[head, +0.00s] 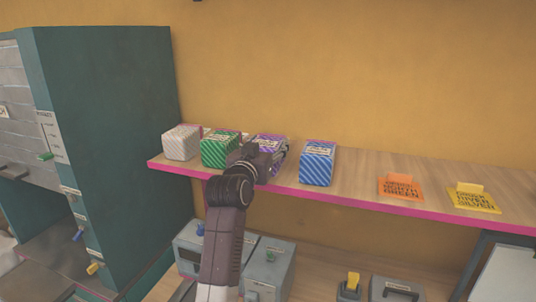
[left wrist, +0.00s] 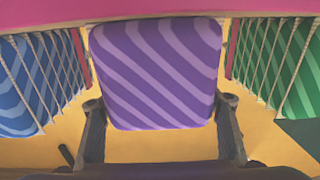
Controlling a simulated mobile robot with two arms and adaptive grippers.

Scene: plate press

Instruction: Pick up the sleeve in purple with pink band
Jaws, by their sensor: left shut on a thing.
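The purple sleeve (head: 268,141) with lighter diagonal stripes stands on the wooden shelf, between a green and a blue one. My left gripper (head: 264,158) is in front of it in the head view and hides its lower part. In the left wrist view the purple sleeve (left wrist: 155,75) sits between the two fingers of my left gripper (left wrist: 160,108), which is shut on it. I cannot make out a pink band on it. My right gripper is not in view.
The green sleeve (head: 220,149) and a pale grey one (head: 181,142) stand to the left, the blue one (head: 318,163) to the right. Orange (head: 401,187) and yellow (head: 474,199) signs lie farther right on the pink-edged shelf (head: 355,201). A teal cabinet (head: 110,130) stands left.

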